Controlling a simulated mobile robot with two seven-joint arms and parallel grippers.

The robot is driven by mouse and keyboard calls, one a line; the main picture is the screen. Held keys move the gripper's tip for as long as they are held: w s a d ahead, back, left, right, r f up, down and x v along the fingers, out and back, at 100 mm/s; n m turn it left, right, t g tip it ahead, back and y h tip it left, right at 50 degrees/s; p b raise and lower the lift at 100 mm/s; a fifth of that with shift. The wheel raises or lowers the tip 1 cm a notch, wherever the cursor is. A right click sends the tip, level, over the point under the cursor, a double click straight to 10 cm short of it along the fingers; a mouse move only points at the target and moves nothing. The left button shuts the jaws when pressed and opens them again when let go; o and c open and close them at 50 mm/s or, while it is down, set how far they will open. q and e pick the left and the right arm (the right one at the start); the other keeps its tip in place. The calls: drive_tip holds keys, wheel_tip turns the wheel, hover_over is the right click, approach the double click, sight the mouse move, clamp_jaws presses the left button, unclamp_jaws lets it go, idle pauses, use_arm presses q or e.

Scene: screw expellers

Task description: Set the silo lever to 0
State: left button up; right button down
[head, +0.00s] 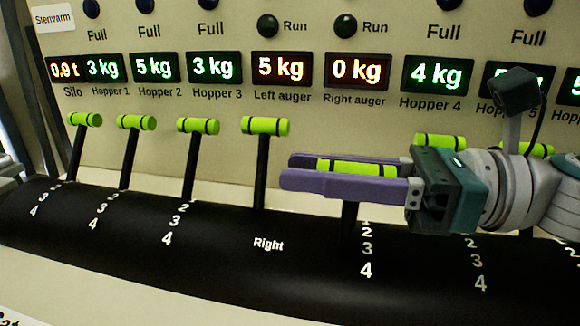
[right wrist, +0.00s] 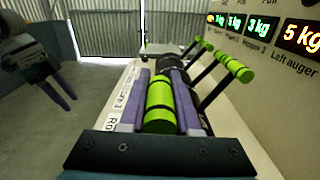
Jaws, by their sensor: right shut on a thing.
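That handle also lies between the fingers in the right wrist view (right wrist: 160,100). My left gripper (right wrist: 52,80) shows partly at the left of the right wrist view; its jaw state is unclear.
The black curved console (head: 200,255) runs below the panel; open floor (right wrist: 40,125) lies in front.

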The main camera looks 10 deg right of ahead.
drive_tip(key=w+d+m+b, duration=0.3)
drive_tip(key=w+m+b, duration=0.4)
drive_tip(key=w+b, duration=0.4)
drive_tip(key=shift+d+b, duration=0.25)
drive_tip(key=shift+b, duration=1)
drive_tip(key=c, duration=0.6)
unclamp_jaws()
drive_tip(key=shift+s, duration=0.1)
drive_tip(key=b+v, duration=0.1)
drive_tip(key=v, duration=0.9)
